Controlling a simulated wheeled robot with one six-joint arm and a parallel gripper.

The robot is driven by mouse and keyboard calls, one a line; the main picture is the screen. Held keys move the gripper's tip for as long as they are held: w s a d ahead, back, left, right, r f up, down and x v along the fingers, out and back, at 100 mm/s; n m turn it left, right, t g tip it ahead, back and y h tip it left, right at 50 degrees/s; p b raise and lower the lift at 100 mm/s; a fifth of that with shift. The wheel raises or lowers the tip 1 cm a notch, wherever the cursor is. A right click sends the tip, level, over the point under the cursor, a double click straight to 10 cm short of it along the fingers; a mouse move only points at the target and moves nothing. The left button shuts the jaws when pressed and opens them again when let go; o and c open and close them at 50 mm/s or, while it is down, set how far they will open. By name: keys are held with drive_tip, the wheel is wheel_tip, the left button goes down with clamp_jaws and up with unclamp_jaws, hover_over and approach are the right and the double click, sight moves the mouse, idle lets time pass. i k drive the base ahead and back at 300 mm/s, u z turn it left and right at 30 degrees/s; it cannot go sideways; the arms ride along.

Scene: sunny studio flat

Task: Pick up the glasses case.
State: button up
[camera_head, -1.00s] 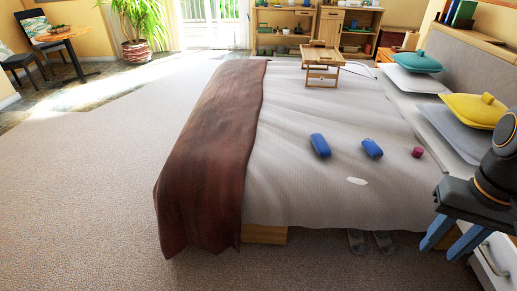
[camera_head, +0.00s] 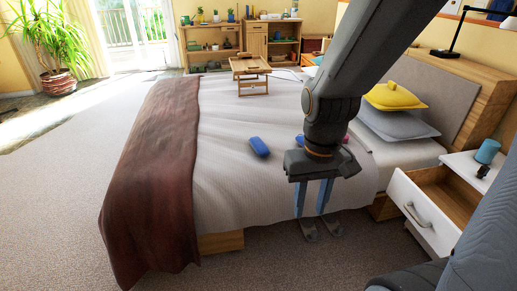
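A blue rounded case-like object (camera_head: 258,147) lies on the bed, left of my gripper. I cannot tell for certain which of the two is the glasses case. My gripper (camera_head: 311,213) points down near the bed's front edge, its two blue fingers apart with nothing visible between them. It appears nearer to the camera than the blue objects.
The bed (camera_head: 225,175) has a brown throw (camera_head: 150,170) on its left. An open drawer (camera_head: 425,212) juts out from the white nightstand at the right, with a teal cup (camera_head: 487,151) on top. A wooden tray table (camera_head: 252,78) stands farther back. Slippers (camera_head: 333,227) lie on the floor.

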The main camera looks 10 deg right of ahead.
sight(260, 147)
drive_tip(key=u, duration=0.05)
drive_tip(key=k, duration=0.6)
drive_tip(key=z, duration=0.8)
drive_tip(key=i, duration=1.45)
drive_tip(key=u, duration=0.4)
drive_tip(key=i, duration=0.65)
drive_tip(key=u, duration=0.45)
